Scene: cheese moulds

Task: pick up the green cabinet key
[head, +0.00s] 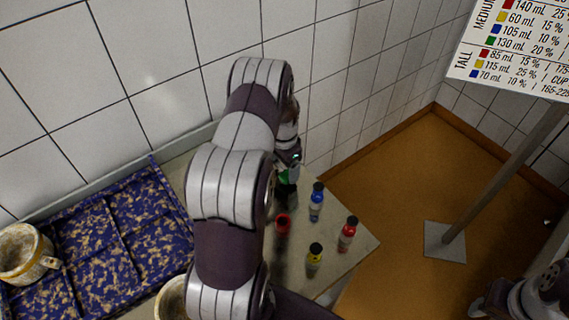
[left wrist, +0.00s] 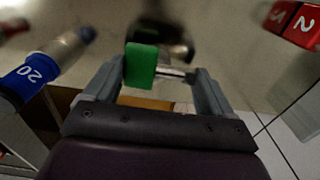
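The green cabinet key shows in the left wrist view as a green block (left wrist: 140,66) with a thin metal shaft to its right. My left gripper (left wrist: 160,72) has its two fingers wide apart, one on each side of the key. The green block lies close to the left-hand finger; I cannot tell whether either finger touches it. In the head view my left gripper (head: 287,190) is over the table corner, partly hidden by my arm, with a bit of green (head: 284,174) beside it. Of my right arm, only part shows at the lower right; its gripper is not clearly visible.
A signpost (head: 500,180) stands beyond.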

